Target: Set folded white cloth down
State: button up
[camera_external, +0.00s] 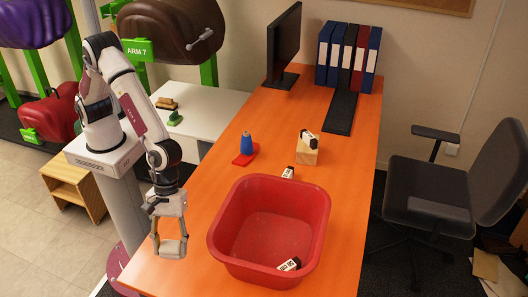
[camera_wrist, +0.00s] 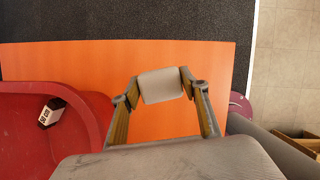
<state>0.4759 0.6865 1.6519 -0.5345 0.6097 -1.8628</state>
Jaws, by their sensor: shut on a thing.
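My gripper (camera_external: 170,243) points down over the near left end of the orange desk, left of the red tub. It is shut on the folded white cloth (camera_external: 171,249), a small pale block between the two fingertips. In the wrist view the cloth (camera_wrist: 162,85) spans the gap between the fingers of my gripper (camera_wrist: 165,88), with orange desk surface behind it. I cannot tell whether the cloth touches the desk.
The red tub (camera_external: 318,205) holds a small labelled box (camera_external: 289,265). Another labelled box (camera_external: 288,173) lies behind it. The desk edge is close.

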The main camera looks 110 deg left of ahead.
jog(key=w+a+r+n, duration=0.2)
jog(key=a, duration=0.8)
jog(key=s+a+f+m+g, duration=0.1)
jog(key=s+a+m, duration=0.3)
jog(key=s+a, duration=0.3)
jog(key=shift+s+f, duration=0.35)
jog(key=shift+s, duration=0.15)
jog(key=shift+m, duration=0.3)
jog(key=shift+f, duration=3.1)
